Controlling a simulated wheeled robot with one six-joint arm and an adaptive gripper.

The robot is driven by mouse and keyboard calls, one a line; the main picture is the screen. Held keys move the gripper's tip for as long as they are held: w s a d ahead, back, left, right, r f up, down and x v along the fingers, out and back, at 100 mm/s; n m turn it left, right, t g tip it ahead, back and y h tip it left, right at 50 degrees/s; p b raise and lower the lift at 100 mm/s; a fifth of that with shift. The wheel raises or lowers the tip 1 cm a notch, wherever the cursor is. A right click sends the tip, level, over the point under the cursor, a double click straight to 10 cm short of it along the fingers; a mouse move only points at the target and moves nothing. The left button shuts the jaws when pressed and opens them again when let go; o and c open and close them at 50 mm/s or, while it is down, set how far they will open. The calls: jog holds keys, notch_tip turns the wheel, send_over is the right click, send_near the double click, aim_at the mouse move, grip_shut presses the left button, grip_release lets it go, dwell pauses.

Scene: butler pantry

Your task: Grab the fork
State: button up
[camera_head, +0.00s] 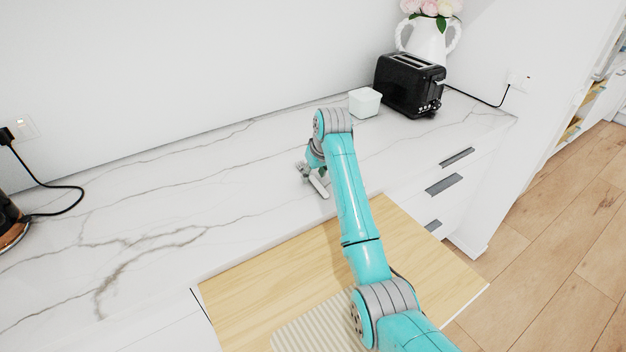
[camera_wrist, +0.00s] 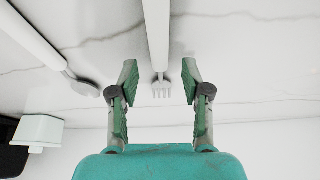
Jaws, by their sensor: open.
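The fork (camera_wrist: 158,40) has a white handle and grey tines and shows in the wrist view, over the marble counter. My gripper (camera_wrist: 160,75) is open, and its green-padded fingers lie on either side of the fork's tine end in the picture. I see no contact, and the height gap is hard to judge. A spoon (camera_wrist: 40,38) with a white handle lies to the left of the fork. In the head view my gripper (camera_head: 310,174) is low over the counter, partly hidden by my arm. A small pale handle (camera_head: 318,186) shows there, but I cannot tell which utensil it is.
On the marble counter (camera_head: 150,200), a white container (camera_head: 365,103), a black toaster (camera_head: 408,86) and a flower vase (camera_head: 425,42) stand at the back right. A wooden board (camera_head: 260,285) with a ribbed mat (camera_head: 310,325) is in front. The counter's left middle is clear.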

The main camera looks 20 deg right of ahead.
jog(key=shift+w+f, duration=0.15)
jog(key=shift+f, duration=0.25)
jog(key=shift+f, duration=0.15)
grip_shut()
